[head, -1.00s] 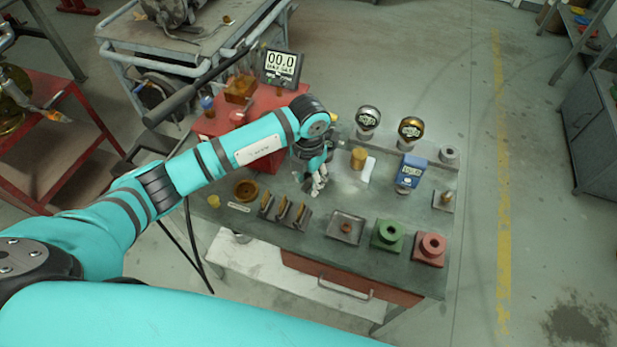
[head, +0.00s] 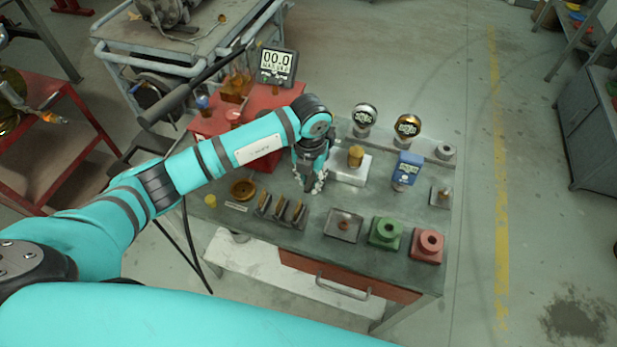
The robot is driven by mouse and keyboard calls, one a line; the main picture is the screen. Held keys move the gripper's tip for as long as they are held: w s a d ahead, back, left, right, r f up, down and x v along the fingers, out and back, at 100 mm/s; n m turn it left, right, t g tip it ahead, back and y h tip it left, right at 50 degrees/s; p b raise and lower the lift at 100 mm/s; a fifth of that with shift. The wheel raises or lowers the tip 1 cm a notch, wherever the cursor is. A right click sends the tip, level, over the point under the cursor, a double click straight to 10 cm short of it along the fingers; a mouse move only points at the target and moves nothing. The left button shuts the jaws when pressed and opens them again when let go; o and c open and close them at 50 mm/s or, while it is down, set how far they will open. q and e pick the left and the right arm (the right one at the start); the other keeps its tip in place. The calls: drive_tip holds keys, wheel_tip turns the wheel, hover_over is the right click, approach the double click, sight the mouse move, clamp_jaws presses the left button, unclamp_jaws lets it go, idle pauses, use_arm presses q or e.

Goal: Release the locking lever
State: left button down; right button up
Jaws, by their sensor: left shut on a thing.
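My left gripper (head: 310,182) points down over the middle of the bench (head: 285,236), left of a pale block (head: 349,174) with a brass cylinder (head: 356,156) on it. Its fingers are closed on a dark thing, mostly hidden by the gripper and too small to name. I cannot make out a locking lever for certain. A long black handle (head: 165,105) slants over the red stand at the left, clear of the gripper. My right gripper is not in view.
Two round gauges (head: 364,116) (head: 407,127) and a blue meter (head: 406,171) stand at the back right. Slotted holders (head: 281,211), a square tray (head: 343,226), a green block (head: 386,233) and a red block (head: 428,246) line the front. A display (head: 277,66) stands behind.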

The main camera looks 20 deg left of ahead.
sight(309, 182)
use_arm(q)
drive_tip(key=c, duration=1.2)
unclamp_jaws()
drive_tip(key=shift+a, duration=0.1)
drive_tip(key=shift+c, duration=0.2)
drive_tip(key=shift+r, duration=0.1)
wheel_tip(309, 182, up, 12)
